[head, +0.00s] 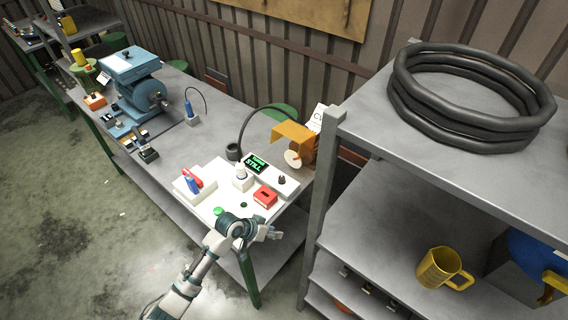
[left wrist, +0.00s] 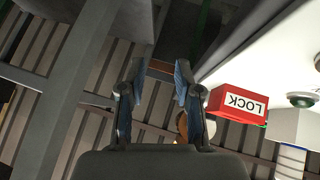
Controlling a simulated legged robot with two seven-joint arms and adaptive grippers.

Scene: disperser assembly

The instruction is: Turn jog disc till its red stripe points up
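A pale round disc (head: 293,158), which looks like the jog disc, sits on the front of an orange machine (head: 299,138) at the far right end of the bench. My left gripper (head: 276,233) is in front of the bench's near right corner, well short of the disc. In the left wrist view its two blue-padded fingers (left wrist: 160,75) stand apart with nothing between them. A small orange-brown part shows behind the right finger, mostly hidden. My right gripper is in neither view.
A red LOCK box (head: 265,196), also in the left wrist view (left wrist: 238,103), stands near the bench's front edge. Behind it are a dark display (head: 257,164) reading STILL and a black knob (head: 282,180). A grey shelf post (head: 322,180) rises close on the right.

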